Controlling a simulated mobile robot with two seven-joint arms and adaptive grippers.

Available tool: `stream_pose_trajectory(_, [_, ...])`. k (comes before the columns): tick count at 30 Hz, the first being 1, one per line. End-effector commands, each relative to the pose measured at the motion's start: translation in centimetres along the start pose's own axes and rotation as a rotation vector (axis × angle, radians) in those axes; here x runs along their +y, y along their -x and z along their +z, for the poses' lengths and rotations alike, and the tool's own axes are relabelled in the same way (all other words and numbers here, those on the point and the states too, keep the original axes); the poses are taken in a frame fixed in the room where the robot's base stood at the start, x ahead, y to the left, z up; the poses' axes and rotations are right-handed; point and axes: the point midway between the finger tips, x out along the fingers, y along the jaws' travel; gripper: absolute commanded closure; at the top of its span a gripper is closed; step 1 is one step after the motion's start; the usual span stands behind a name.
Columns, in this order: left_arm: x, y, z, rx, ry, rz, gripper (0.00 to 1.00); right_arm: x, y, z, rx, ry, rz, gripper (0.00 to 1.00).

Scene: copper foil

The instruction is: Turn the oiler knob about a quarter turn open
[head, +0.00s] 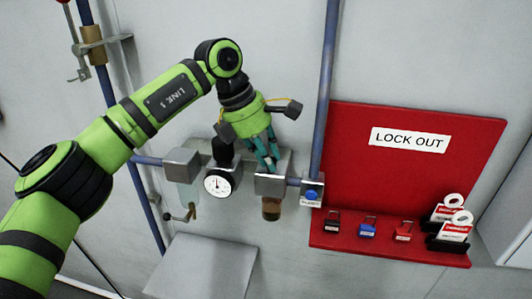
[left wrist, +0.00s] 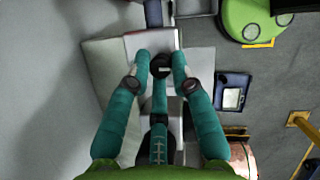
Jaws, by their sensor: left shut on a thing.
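The oiler is a grey block (head: 272,185) with an amber-brown bowl (head: 271,209) under it, on the wall unit in the head view. Its small black knob (left wrist: 161,66) shows in the left wrist view, with a short pale mark on it. My left gripper (head: 267,163) reaches down onto the top of the oiler. Its teal fingers (left wrist: 161,60) are closed around the knob, with one finger on each side and a third below it in the picture. In the head view the fingers hide the knob. My right gripper is in neither view.
A round gauge (head: 219,183) and a filter block (head: 182,164) sit left of the oiler. A blue valve (head: 312,192) and a vertical blue pipe (head: 326,90) stand close on its right. A red lockout board (head: 340,150) with padlocks and tags is farther right.

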Motion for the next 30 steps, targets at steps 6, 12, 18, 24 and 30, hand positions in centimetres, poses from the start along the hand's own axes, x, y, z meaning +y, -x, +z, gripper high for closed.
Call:
stream_pose_trajectory(6, [-0.1, 0.1, 0.4, -0.008, -0.005, -0.001, 1.00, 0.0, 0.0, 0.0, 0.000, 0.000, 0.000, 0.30])
stream_pose_trajectory(12, [-0.1, 0.0, 0.3, -0.006, -0.004, -0.001, 0.55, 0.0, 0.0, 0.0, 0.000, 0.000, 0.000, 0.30])
stream_pose_trajectory(18, [-0.1, 0.0, 0.1, -0.003, -0.001, -0.001, 0.55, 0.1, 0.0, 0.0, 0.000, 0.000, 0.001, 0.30])
stream_pose_trajectory(24, [0.0, 1.4, 0.2, -0.003, -0.001, 0.002, 0.55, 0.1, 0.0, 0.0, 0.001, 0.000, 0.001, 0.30])
stream_pose_trajectory(30, [0.0, 5.5, 0.3, -0.004, -0.001, 0.004, 0.55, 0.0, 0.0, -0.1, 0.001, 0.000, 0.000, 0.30])
